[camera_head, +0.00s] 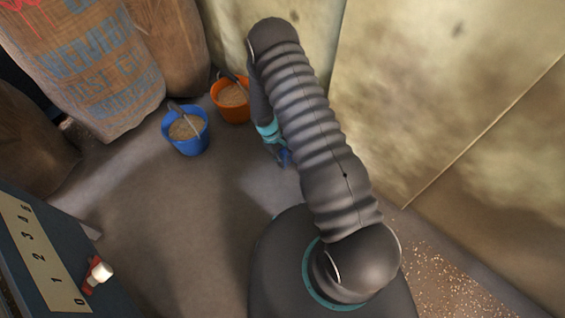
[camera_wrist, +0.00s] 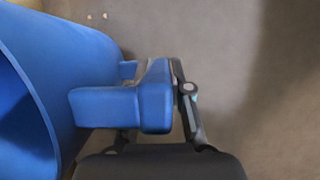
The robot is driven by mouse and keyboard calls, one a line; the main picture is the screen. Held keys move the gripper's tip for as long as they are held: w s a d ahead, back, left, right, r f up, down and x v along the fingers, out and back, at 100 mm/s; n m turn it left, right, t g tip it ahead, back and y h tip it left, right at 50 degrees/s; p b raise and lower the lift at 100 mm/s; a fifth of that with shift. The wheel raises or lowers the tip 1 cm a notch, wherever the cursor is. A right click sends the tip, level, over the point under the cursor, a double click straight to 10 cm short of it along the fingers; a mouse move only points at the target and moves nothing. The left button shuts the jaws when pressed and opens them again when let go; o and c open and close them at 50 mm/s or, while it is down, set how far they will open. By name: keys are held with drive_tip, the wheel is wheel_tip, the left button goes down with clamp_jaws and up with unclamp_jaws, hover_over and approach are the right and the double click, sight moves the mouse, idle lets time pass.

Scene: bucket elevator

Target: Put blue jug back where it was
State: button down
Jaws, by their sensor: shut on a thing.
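The blue jug (camera_wrist: 62,65) fills the left of the wrist view, with its open mouth at the left edge and its handle (camera_wrist: 155,95) toward the middle. My gripper (camera_wrist: 160,75) is shut on the handle, with a finger on each side of it. In the head view a small blue part of the jug (camera_head: 285,157) shows beside my arm. The rest of the jug is hidden there behind the arm. I cannot see what is inside the jug.
A blue bucket (camera_head: 187,142) and an orange bucket (camera_head: 235,113), both with grain-like contents, stand on the floor. Large printed sacks (camera_head: 95,75) stand behind them. A numbered panel with a lever (camera_head: 98,272) is at lower left. Grain lies scattered at lower right. The middle floor (camera_head: 150,215) is clear.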

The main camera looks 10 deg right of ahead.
drive_tip(key=shift+f, duration=1.55)
drive_tip(key=c, duration=1.1)
unclamp_jaws()
